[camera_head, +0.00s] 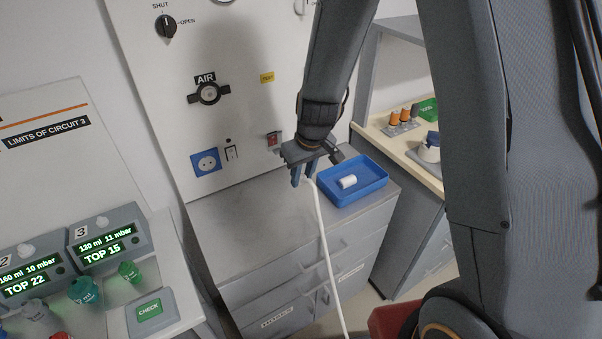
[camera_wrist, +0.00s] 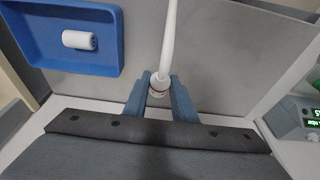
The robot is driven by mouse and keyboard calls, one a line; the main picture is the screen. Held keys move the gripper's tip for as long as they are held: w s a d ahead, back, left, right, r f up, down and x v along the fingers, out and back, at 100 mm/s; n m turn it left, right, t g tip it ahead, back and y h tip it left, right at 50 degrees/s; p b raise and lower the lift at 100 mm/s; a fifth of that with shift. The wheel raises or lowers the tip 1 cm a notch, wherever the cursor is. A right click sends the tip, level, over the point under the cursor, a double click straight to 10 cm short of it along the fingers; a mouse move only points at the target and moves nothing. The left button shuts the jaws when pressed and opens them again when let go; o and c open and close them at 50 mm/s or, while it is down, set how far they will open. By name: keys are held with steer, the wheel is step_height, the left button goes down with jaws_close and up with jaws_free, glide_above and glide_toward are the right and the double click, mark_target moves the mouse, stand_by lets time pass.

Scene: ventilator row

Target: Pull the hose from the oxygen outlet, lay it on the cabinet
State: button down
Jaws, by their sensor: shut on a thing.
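My gripper (camera_head: 303,177) hangs over the cabinet top, beside the blue tray. In the wrist view its two blue fingers (camera_wrist: 159,98) are shut on the end of the white hose (camera_wrist: 168,45). In the head view the hose (camera_head: 325,245) runs from the fingers down past the cabinet's front edge. The cabinet (camera_head: 235,225) has a grey top with bare room left of my gripper. I cannot tell whether the hose end touches the top. An outlet marked AIR (camera_head: 208,93) on the wall panel has no hose in it. The oxygen outlet cannot be made out; my arm covers part of the panel.
The blue tray (camera_head: 377,190) on the cabinet's right holds a white roll (camera_head: 348,182). A blue socket (camera_head: 206,161) is on the wall. Ventilator units (camera_head: 108,238) stand at left. A shelf at right carries orange-topped items (camera_head: 398,120).

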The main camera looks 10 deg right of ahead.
steer(key=shift+s+d+b+x, duration=0.1)
steer(key=shift+s+b+x, duration=0.15)
steer(key=shift+b+x, duration=0.7)
steer(key=shift+s+d+b+x, duration=0.1)
steer(key=shift+s+b+x, duration=0.1)
steer(key=shift+b+x, duration=0.8)
steer(key=shift+s+d+b+x, duration=0.1)
steer(key=shift+s+b+x, duration=0.15)
steer(key=shift+b+x, duration=0.7)
steer(key=shift+f, duration=0.3)
steer(key=c, duration=1.4)
jaws_free()
steer(key=shift+r, duration=0.1)
steer(key=v, duration=0.7)
steer(key=shift+r, duration=0.35)
steer(key=p+v, duration=0.2)
steer(key=w+p+v, duration=0.1)
steer(key=p+v, duration=0.1)
steer(key=v, duration=0.1)
steer(key=p+v, duration=0.2)
steer(key=shift+w+a+r+p, duration=0.2)
steer(key=shift+a+r+p, duration=0.15)
steer(key=shift+r, duration=0.2)
steer(key=shift+d, duration=0.1)
